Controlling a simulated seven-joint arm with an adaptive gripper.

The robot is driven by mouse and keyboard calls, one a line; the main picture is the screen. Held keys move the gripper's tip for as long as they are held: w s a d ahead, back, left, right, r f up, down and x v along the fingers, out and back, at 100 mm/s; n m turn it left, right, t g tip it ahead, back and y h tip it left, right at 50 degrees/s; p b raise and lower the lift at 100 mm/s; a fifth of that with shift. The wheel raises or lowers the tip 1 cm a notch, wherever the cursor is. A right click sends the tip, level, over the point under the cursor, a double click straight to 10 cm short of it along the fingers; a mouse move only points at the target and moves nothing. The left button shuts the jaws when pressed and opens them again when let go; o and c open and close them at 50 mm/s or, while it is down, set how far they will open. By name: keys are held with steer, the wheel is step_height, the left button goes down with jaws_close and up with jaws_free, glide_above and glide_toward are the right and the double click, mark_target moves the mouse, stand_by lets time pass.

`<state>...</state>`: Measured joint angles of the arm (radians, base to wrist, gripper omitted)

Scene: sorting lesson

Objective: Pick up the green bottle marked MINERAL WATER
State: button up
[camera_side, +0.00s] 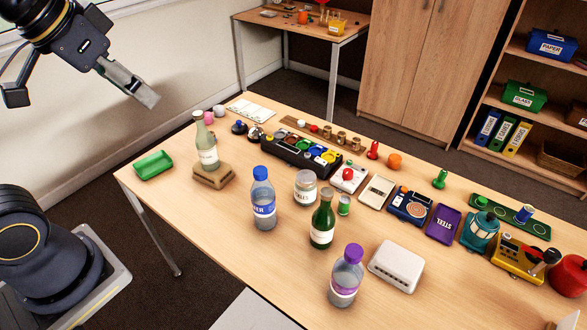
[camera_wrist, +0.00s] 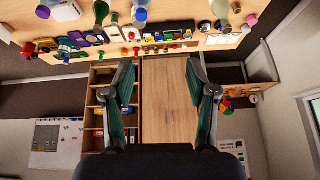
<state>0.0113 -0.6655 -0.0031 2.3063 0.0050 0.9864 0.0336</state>
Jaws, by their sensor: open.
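Two green bottles stand upright on the table. A dark green bottle (camera_side: 322,220) with a pale label stands near the table's front middle; it shows at the top edge of the wrist view (camera_wrist: 101,12). A paler green bottle (camera_side: 207,146) with a cream label stands on a brown block (camera_side: 213,176) at the left; it is also at the top of the wrist view (camera_wrist: 220,9). I cannot read either label. My gripper (camera_side: 148,97) is open and empty, raised above and left of the table; its spread fingers show in the wrist view (camera_wrist: 160,75).
A blue-capped bottle (camera_side: 263,200), a lidded jar (camera_side: 305,188) and a small green can (camera_side: 344,205) stand near the dark green bottle. A purple-capped bottle (camera_side: 345,277) and a white box (camera_side: 396,266) are to its right. A green tray (camera_side: 153,165) lies at the left end.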

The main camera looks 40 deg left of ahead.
steer(key=w+d+r+m, duration=0.1)
steer(key=w+d+r, duration=0.25)
steer(key=w, duration=0.35)
steer(key=m+g, duration=0.5)
steer(key=g, duration=0.1)
glide_above(327, 192)
step_height(327, 192, down, 20)
step_height(327, 192, down, 10)
steer(key=shift+d+r, duration=0.1)
steer(key=shift+d, duration=0.05)
steer(key=shift+f, duration=2.75)
steer(key=shift+c, duration=0.4)
